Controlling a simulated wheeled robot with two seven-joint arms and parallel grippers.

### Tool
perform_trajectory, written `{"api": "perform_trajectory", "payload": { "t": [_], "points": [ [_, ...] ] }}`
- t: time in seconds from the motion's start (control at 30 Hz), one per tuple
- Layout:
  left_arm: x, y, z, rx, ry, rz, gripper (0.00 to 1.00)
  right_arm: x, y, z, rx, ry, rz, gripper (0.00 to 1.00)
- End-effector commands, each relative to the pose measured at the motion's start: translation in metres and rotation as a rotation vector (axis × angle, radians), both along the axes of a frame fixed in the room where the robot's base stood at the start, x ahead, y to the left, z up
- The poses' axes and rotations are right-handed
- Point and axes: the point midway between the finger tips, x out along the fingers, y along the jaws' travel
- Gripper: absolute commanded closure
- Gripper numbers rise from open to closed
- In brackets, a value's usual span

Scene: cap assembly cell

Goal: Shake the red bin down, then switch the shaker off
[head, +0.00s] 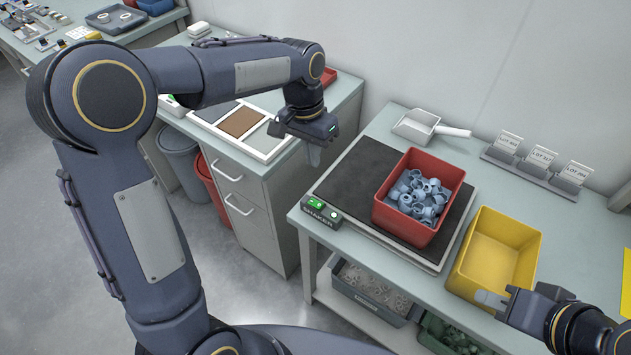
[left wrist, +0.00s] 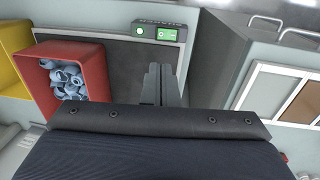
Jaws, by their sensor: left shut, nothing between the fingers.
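The red bin (head: 447,173) holds several blue-grey caps (head: 417,196) and stands on the right part of the shaker's black plate (head: 355,168). It also shows in the left wrist view (left wrist: 97,65).
A yellow bin (head: 513,225) stands right of the shaker. A white scoop (head: 428,128) and lot-card holders (head: 536,165) are at the back. Bins of parts sit on the shelf below. A drawer cabinet (head: 250,195) is left, across a gap. The plate's left half is bare.

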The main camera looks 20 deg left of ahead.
Motion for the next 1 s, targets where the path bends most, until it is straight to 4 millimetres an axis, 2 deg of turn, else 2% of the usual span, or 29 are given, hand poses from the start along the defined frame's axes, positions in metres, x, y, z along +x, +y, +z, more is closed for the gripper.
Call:
{"api": "perform_trajectory", "payload": {
  "t": [0.03,0.1,0.3,0.57,0.77,1.0],
  "points": [
    [0.001,0.002,-0.007,0.0,0.0,0.004,1.0,0.0,0.0,-0.014,0.0,0.001,0.0,0.75],
    [0.001,0.003,-0.004,0.003,-0.001,0.007,1.0,0.0,0.0,-0.019,0.0,0.001,0.0,0.75],
    [0.001,0.003,0.001,0.006,-0.001,0.007,1.0,0.0,0.0,-0.018,0.0,0.0,0.0,0.75],
    [0.0,0.002,-0.002,0.006,0.0,0.007,1.0,0.0,0.0,-0.018,0.0,0.0,0.0,0.75],
    [-0.001,-0.001,-0.029,0.008,0.003,0.006,1.0,0.0,0.0,-0.019,0.0,0.0,0.0,0.75],
    [-0.004,-0.007,-0.082,0.007,0.005,0.005,1.0,0.0,0.0,-0.02,0.0,0.0,0.0,0.75]
  ]
}}
